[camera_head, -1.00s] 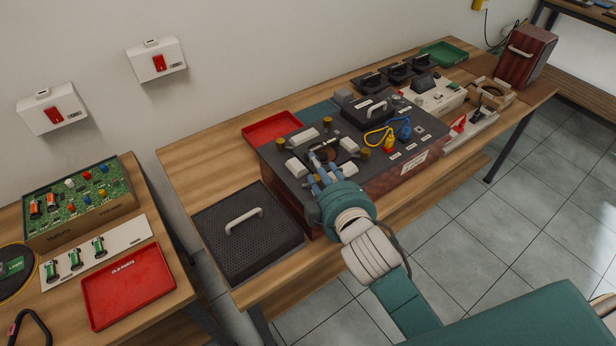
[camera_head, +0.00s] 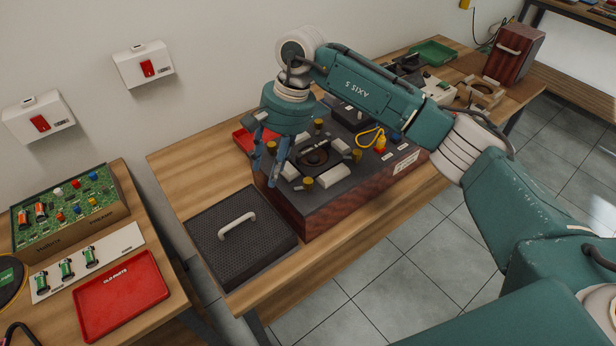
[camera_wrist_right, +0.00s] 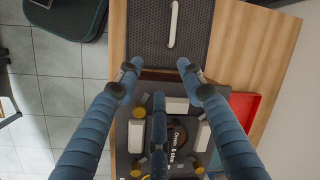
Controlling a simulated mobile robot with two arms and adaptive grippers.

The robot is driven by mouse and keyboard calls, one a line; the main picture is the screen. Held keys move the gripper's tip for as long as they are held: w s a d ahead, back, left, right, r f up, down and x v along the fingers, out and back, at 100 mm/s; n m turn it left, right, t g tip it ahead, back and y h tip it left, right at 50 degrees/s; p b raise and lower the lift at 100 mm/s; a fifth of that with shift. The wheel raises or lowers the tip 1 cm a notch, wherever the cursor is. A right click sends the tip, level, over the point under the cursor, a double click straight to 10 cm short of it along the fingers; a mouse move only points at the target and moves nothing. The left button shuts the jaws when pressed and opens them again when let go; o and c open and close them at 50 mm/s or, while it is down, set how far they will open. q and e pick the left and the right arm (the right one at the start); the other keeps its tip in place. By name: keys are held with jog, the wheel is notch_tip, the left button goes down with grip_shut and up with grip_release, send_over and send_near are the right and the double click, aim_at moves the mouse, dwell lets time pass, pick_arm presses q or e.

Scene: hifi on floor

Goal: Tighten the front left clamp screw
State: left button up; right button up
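The dark hifi unit (camera_head: 335,195) stands on the wooden bench, with brass clamp screws around a round opening with a dark ring (camera_head: 314,157). The front left clamp screw (camera_head: 308,183) is in plain sight in the head view; I cannot tell how tight it is. Another brass screw (camera_head: 272,153) shows between my fingers. My right gripper (camera_head: 266,180) points down over the unit's left end, left of the front left screw and apart from it. In the right wrist view its blue fingers (camera_wrist_right: 158,75) are spread and hold nothing. My left gripper is in neither view.
A black perforated cover (camera_head: 245,255) with a pale handle lies left of the unit. A red tray (camera_head: 243,139) is behind it. Yellow cable (camera_head: 369,137) and black parts crowd the unit's right side. A side bench holds a red parts tray (camera_head: 120,295) and a circuit board (camera_head: 65,208).

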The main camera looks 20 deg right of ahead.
aim_at(308, 180)
jog(key=w+d+r+h, duration=0.1)
jog(key=d+r+h, duration=0.15)
jog(key=d, duration=0.65)
jog(key=shift+h, duration=0.35)
notch_tip(308, 180, down, 9)
jog(key=p, duration=0.3)
jog(key=shift+a+f+p, duration=0.1)
jog(key=shift+f+p, duration=0.1)
jog(key=shift+p, duration=0.15)
jog(key=shift+w+f, duration=0.1)
jog(key=shift+f, duration=0.7)
grip_shut()
